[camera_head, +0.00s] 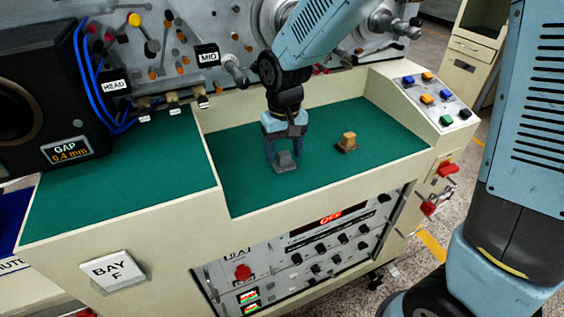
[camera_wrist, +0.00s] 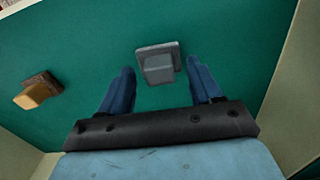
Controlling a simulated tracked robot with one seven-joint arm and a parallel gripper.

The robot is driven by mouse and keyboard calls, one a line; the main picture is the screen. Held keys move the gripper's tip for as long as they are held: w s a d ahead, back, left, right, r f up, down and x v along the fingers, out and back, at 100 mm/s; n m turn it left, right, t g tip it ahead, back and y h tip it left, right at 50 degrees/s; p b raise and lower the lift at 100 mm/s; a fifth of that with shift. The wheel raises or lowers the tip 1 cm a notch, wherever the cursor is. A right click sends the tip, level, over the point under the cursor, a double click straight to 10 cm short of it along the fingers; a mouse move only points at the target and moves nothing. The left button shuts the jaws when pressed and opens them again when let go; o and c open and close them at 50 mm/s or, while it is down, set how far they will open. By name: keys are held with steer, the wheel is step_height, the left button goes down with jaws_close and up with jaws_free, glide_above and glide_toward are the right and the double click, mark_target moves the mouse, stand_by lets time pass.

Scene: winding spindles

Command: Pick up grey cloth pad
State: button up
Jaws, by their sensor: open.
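The grey cloth pad (camera_head: 284,161) lies on the green work surface, showing as a small grey block on a flat grey base. It also shows in the wrist view (camera_wrist: 158,64), just ahead of the fingers and between their lines. My gripper (camera_head: 284,152) points down over the pad, its two blue fingers apart. In the wrist view my gripper (camera_wrist: 160,80) is open and empty, with one finger to each side of the pad. I cannot tell whether the fingertips touch the surface.
A tan block on a brown base (camera_head: 347,142) stands right of the pad; the wrist view shows it at left (camera_wrist: 38,91). A cream rim (camera_head: 325,192) bounds the green surface (camera_head: 380,115). A button panel (camera_head: 433,97) is at right. Spindle machinery (camera_head: 200,50) stands behind.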

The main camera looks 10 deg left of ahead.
steer(key=shift+f, duration=0.85)
steer(key=c, duration=0.8)
steer(key=shift+r, duration=0.15)
steer(key=shift+r, duration=0.25)
step_height(320, 180, up, 3)
steer(key=shift+f, duration=0.15)
steer(key=s+d+r, duration=0.6)
steer(key=d, duration=0.1)
steer(key=s+d+r, duration=0.3)
steer(key=shift+d+r, duration=0.3)
steer(key=shift+d, duration=0.1)
